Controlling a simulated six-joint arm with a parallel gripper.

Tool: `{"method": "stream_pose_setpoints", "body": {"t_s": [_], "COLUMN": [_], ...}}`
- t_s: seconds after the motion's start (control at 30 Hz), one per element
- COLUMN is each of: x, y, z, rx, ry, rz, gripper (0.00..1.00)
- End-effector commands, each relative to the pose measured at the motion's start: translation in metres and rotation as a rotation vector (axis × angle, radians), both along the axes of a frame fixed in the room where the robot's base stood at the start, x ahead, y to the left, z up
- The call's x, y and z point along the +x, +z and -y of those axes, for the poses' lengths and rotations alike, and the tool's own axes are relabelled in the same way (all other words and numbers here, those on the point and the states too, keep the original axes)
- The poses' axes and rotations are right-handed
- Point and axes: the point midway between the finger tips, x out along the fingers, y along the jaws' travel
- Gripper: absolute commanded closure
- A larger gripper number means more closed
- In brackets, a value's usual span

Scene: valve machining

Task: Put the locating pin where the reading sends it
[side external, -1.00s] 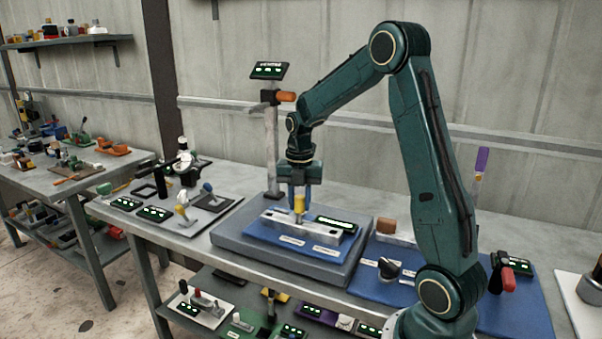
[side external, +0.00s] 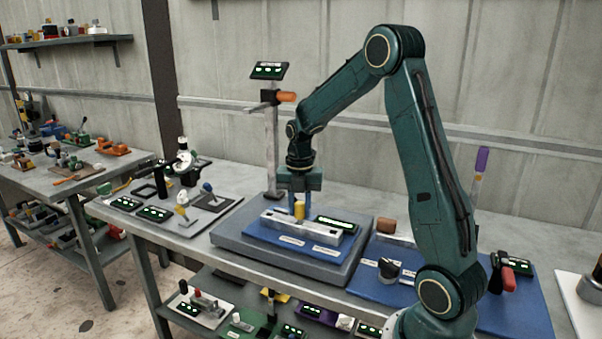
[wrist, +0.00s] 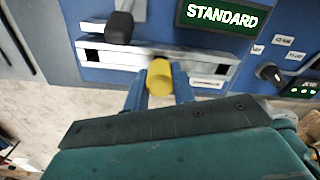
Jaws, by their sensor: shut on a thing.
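The yellow locating pin (side external: 299,210) is held upright between the blue fingers of my gripper (side external: 299,208). In the wrist view the pin (wrist: 160,77) shows between the fingertips (wrist: 160,90), which are shut on it. It is at the grey metal fixture bar (side external: 275,221) on a blue plate. Whether its lower end is in a hole or just above the bar is hidden. A display (wrist: 222,17) beside the bar reads "STANDARD" in the wrist view; in the side view it (side external: 337,225) is too small to read.
A column (side external: 271,150) with a small display (side external: 269,70) stands behind the fixture. A black knob (side external: 388,269) sits on the blue panel at right, with a red-handled clamp (side external: 507,277) farther right. A dark block (wrist: 119,27) stands at the bar in the wrist view.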

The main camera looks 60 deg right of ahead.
Motion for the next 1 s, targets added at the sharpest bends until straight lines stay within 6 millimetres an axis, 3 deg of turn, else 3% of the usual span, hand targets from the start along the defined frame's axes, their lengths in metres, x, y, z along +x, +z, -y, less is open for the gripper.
{"method": "stream_pose_setpoints", "body": {"t_s": [0.6,0.63,0.73,0.77,1.0], "x": [0.0,0.0,0.0,0.0,0.0], "y": [-0.011,-0.011,-0.011,-0.011,-0.011], "z": [0.0,0.0,0.0,0.0,0.0], "rx": [0.0,0.0,0.0,0.0,0.0], "ry": [0.0,0.0,0.0,0.0,0.0], "rz": [0.0,0.0,0.0,0.0,0.0], "gripper": [0.97,0.73,0.53,0.49,0.49]}}
